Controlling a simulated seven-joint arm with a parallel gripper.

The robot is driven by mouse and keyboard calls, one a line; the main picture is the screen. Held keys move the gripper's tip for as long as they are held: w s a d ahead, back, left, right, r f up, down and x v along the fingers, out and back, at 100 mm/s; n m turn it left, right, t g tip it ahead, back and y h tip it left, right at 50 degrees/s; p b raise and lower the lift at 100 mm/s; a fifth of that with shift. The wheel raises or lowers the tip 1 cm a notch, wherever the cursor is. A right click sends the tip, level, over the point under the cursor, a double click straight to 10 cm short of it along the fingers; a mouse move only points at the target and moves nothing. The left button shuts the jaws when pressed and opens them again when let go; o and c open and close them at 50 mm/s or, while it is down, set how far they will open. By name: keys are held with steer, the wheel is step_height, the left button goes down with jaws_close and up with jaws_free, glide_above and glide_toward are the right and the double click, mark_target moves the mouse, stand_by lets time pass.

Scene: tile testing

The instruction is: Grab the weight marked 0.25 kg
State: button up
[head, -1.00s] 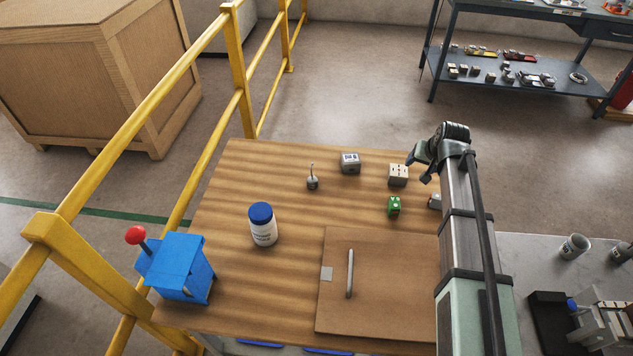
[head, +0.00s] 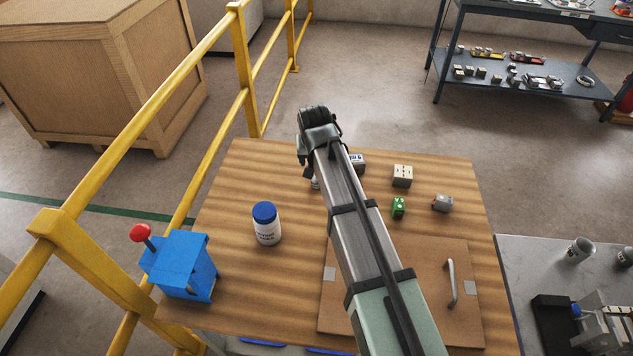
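A small metal weight (head: 316,184) stands on the wooden table, mostly hidden behind my arm; only a sliver of its lower part shows. Any marking on it is too small to read. My gripper (head: 305,174) points down beside and over the weight at the back of the table. Its fingers are small and dark here, and whether they touch the weight or are open cannot be made out.
A white bottle with blue lid (head: 266,224) stands left of my arm. A partly hidden grey block (head: 357,163) is behind my arm. A blue lever box (head: 181,268) stands front left.

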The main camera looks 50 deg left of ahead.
steer(key=shift+a+x, duration=0.15)
steer(key=shift+x, duration=3.3)
steer(key=shift+a+x, duration=0.1)
steer(key=shift+x, duration=3.3)
steer(key=shift+r, duration=0.15)
jaws_close()
